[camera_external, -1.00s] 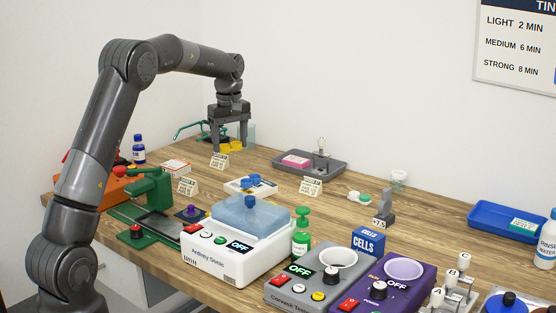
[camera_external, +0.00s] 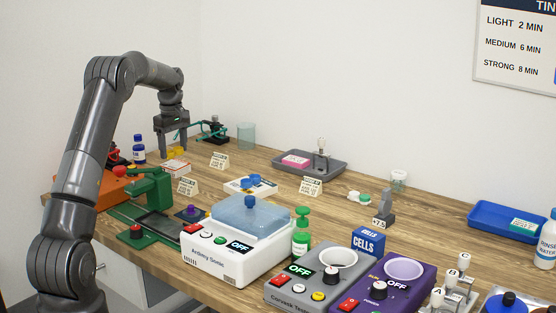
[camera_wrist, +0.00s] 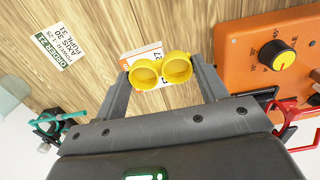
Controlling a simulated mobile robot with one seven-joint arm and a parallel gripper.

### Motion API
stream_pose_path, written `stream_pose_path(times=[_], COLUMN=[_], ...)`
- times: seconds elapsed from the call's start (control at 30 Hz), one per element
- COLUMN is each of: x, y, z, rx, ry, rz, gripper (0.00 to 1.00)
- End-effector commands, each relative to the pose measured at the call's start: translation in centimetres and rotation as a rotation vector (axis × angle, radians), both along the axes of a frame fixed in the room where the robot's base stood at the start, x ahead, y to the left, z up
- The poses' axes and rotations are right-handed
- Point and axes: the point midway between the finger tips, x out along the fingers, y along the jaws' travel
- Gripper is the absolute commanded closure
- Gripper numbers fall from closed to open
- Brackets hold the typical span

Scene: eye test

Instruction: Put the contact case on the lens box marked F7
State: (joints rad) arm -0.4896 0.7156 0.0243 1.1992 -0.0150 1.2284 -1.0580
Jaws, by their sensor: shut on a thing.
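My gripper (camera_external: 174,149) is shut on a yellow contact case (camera_wrist: 161,70) with two round cups. The case also shows in the external view (camera_external: 177,153), low between my fingertips. A white and orange lens box (camera_wrist: 141,53) lies right below or behind the case in the wrist view, and the case covers part of its marking; a "7" shows. In the external view this box (camera_external: 176,169) lies on the table just under my gripper. I cannot tell whether the case touches it.
An orange device (camera_wrist: 268,52) is close to the right in the wrist view. An order card (camera_wrist: 62,46) stands to the left. Another box with a blue case (camera_external: 251,182) lies further right.

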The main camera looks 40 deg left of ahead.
Motion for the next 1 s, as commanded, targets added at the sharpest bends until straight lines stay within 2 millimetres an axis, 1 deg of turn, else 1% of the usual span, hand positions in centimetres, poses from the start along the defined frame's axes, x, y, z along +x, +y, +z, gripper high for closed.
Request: stream_pose_path(times=[0.03,0.17,0.4,0.77,0.8,1.0], x=[0.0,0.1,0.0,0.0,0.0,0.1], y=[0.3,0.5,0.5,0.4,0.4,0.4], z=[-0.2,-0.9,-4.2,-4.6,-4.6,-4.6], rx=[0.0,-0.001,-0.002,-0.001,-0.001,-0.001], ry=[0.0,0.0,0.001,0.001,0.0,0.0], rz=[0.0,-0.001,0.0,-0.001,-0.001,-0.001], gripper=[0.55,0.55,0.55,0.55,0.32,0.16])
